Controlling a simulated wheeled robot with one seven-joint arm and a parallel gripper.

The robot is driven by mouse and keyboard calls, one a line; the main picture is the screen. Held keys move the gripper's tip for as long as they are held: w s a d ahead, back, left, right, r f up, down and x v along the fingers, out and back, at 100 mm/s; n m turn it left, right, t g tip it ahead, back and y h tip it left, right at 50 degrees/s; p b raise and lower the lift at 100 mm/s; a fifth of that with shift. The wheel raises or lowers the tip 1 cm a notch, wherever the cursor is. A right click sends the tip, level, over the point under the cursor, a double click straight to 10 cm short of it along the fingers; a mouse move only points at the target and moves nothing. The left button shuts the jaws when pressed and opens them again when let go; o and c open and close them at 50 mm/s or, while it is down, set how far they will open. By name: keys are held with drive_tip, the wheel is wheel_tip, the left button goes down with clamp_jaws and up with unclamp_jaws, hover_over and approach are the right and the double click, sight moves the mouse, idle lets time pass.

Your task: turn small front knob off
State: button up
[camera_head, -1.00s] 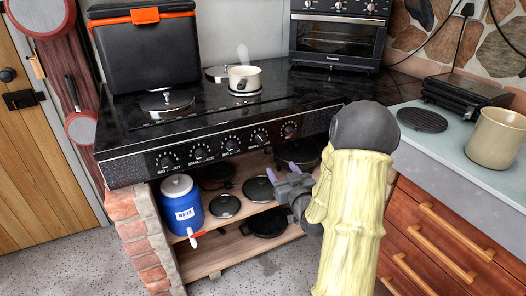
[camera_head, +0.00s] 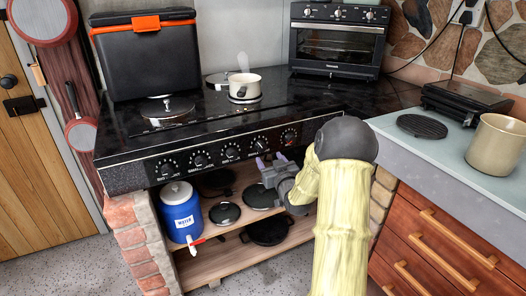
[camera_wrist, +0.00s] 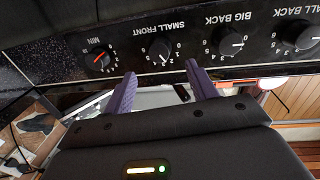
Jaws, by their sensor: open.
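The small front knob (camera_head: 260,143) is on the black stove's front panel, second from the right. In the wrist view the small front knob (camera_wrist: 160,51) sits under its label, and its pointer looks turned away from 0. My gripper (camera_head: 271,161) is just below and in front of this knob, with its purple fingers pointing up at the panel. In the wrist view my gripper (camera_wrist: 159,72) has its fingers apart with nothing between them. The knob lies just beyond the fingertips, roughly midway between them, and no contact shows.
The red-marked knob (camera_wrist: 98,60) and the big back knob (camera_wrist: 230,41) flank it. A white pot (camera_head: 245,86) with steam stands on the stove. Below are shelves with pans and a blue water jug (camera_head: 181,213). A counter (camera_head: 425,150) stands to the right.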

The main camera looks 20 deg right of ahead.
sight(262, 148)
drive_tip(key=w, duration=0.7)
drive_tip(key=shift+w+d, duration=0.2)
drive_tip(key=shift+d, duration=0.05)
drive_tip(key=c, duration=1)
